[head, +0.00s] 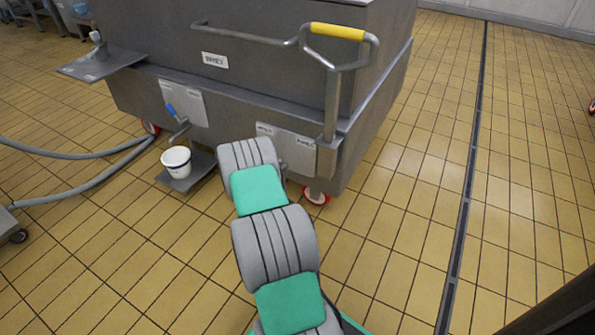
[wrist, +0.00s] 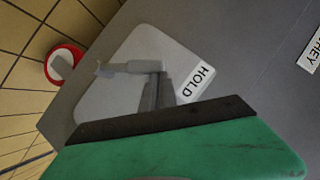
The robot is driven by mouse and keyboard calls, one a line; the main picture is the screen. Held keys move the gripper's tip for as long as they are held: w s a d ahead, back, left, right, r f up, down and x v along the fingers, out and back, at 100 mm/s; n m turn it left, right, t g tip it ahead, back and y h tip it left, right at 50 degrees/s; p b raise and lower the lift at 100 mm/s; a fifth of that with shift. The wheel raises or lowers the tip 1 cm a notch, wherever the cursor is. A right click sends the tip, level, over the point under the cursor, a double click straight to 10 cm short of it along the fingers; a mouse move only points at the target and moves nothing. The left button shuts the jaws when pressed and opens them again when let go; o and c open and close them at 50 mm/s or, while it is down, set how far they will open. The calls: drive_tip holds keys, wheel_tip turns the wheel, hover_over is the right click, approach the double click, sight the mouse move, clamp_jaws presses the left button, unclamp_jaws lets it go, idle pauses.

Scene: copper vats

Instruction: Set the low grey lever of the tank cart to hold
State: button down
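The low grey lever (wrist: 143,67) shows in the wrist view in front of its pale, rounded plate (wrist: 110,92). Its thick grip end points roughly toward the HOLD label (wrist: 197,82). My gripper (wrist: 157,80) comes in from the green hand at the bottom, and its narrow grey fingers lie close together at the lever's grip. Whether they clasp the lever or only touch it I cannot tell. The hand covers the lower part of the plate. In the head view the plate (head: 290,143) carries two labels on the tank cart (head: 235,88), and my arm hides most of the lever.
A blue-handled tap (head: 178,122) is on the cart, left of my arm, with a white bucket (head: 176,161) below it. A yellow-gripped handle (head: 337,32) stands at the cart's corner. Hoses (head: 75,155) lie at left. Tiled floor at right is clear beside a drain channel (head: 467,190).

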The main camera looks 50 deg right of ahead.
drive_tip(key=s+d+r+p+v, duration=0.1)
drive_tip(key=p+v, duration=0.4)
drive_tip(key=v, duration=0.8)
drive_tip(key=shift+s+d+r+p, duration=0.2)
drive_tip(key=shift+s+d+p, duration=0.1)
drive_tip(key=shift+d+p, duration=0.15)
